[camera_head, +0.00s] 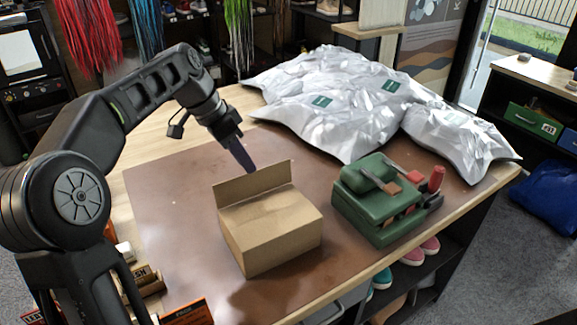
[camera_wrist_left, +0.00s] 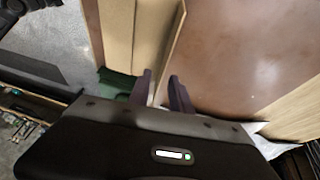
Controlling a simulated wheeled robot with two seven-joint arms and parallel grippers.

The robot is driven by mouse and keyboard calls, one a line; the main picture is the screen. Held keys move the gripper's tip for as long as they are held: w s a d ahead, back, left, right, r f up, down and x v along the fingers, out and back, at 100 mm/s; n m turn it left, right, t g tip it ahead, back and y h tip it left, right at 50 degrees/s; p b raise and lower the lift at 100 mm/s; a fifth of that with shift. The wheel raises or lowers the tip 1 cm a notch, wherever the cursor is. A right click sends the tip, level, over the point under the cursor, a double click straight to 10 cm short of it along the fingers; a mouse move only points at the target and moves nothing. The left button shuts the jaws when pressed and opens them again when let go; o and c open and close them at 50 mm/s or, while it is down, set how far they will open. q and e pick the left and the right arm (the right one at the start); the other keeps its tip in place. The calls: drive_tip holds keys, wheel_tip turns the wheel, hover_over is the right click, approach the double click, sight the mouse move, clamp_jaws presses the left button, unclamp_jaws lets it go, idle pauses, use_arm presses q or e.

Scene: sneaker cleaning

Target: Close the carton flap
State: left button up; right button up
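The brown carton (camera_head: 270,230) sits on the brown mat, its top otherwise covered. Its flap (camera_head: 254,184) stands up along the far edge. My left gripper (camera_head: 243,160) hangs just behind and above the flap, its dark purple fingers pointing down. In the left wrist view the two fingers (camera_wrist_left: 163,92) are apart with a gap between them. The flap (camera_wrist_left: 170,50) shows edge-on there, running toward that gap, with the carton top (camera_wrist_left: 130,35) to its left. I cannot tell whether the flap touches a finger. My right gripper is not in view.
A green tool case (camera_head: 378,205) with brushes stands just right of the carton. Silvery white bags (camera_head: 330,105) lie across the back of the table. Small boxes (camera_head: 185,313) are at the front left. The brown mat (camera_head: 165,205) is clear left of the carton.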

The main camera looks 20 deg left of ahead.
sight(266, 191)
use_arm(q)
drive_tip(key=shift+a+p+x, duration=0.1)
drive_tip(key=shift+p+x, duration=0.15)
drive_tip(key=shift+x, duration=1.75)
drive_tip(key=shift+a+p+x, duration=0.15)
drive_tip(key=shift+p+x, duration=0.1)
drive_tip(key=shift+x, duration=1.75)
drive_tip(key=shift+w, duration=0.2)
drive_tip(key=shift+c, duration=0.2)
clamp_jaws()
